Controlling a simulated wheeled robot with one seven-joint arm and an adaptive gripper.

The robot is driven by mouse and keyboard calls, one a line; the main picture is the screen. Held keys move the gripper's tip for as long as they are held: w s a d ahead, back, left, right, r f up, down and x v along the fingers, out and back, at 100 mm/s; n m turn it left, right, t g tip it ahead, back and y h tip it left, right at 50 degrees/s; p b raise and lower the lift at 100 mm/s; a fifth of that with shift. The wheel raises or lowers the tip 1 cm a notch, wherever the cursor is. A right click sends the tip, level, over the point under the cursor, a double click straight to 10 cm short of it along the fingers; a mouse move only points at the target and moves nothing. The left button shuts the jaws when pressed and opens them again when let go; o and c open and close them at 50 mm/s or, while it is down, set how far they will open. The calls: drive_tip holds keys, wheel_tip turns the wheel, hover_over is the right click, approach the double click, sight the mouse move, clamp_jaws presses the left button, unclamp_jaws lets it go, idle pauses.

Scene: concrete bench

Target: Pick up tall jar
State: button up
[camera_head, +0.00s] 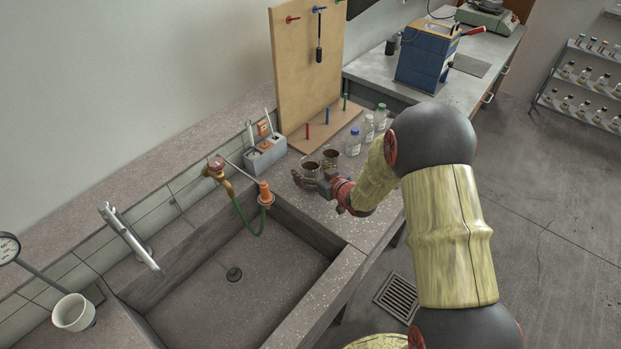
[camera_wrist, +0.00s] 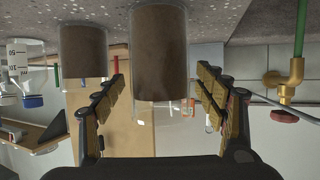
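A clear glass jar with brown contents (camera_wrist: 158,50), likely the tall jar, stands upright on the bench. It fills the middle of the upside-down wrist view and also shows in the head view (camera_head: 310,168). A second, similar jar (camera_wrist: 84,42) stands beside it, to its right in the head view (camera_head: 331,157); it looks shorter in the wrist view. My gripper (camera_head: 316,184) is open and low over the bench at the near jar. In the wrist view its fingers (camera_wrist: 161,78) lie either side of this jar, with gaps showing. Whether the jar is fully between the fingertips is unclear.
The sink (camera_head: 240,275) lies in front, with an orange-topped fitting (camera_head: 265,192) and green hose close left of my gripper. A grey caddy (camera_head: 266,157) and a pegboard stand (camera_head: 310,65) are behind. Bottles (camera_head: 367,128) stand behind the jars, close to my arm.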

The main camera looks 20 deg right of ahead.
drive_tip(key=shift+c, duration=1.2)
drive_tip(key=c, duration=1)
